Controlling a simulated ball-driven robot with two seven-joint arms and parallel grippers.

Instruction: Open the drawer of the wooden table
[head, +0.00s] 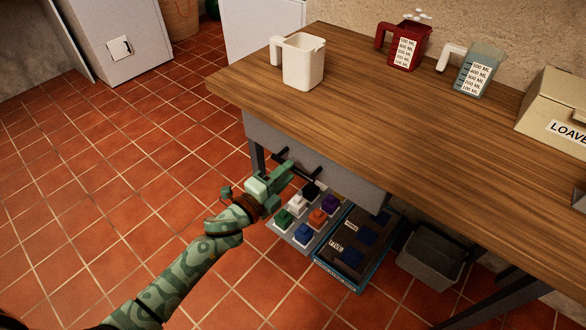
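The wooden table (360,110) has a brown plank top and dark legs. Its grey drawer front (345,177) sits below the top's edge and looks closed. A black bar handle (311,171) stands out from the drawer front. My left gripper (284,176), green and patterned, is at the left part of the handle, with its fingers pointing up and right toward it. The fingers overlap the handle in the picture. I cannot tell whether they are closed around it or only beside it. My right gripper is not in view.
On the tabletop stand a white mug (303,62), a red measuring jug (409,45), a clear measuring jug (478,70) and a box labelled LOAVES (550,110). Under the table are a tray of coloured blocks (305,215), a blue crate (352,240) and a grey bin (430,258). Tiled floor at left is clear.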

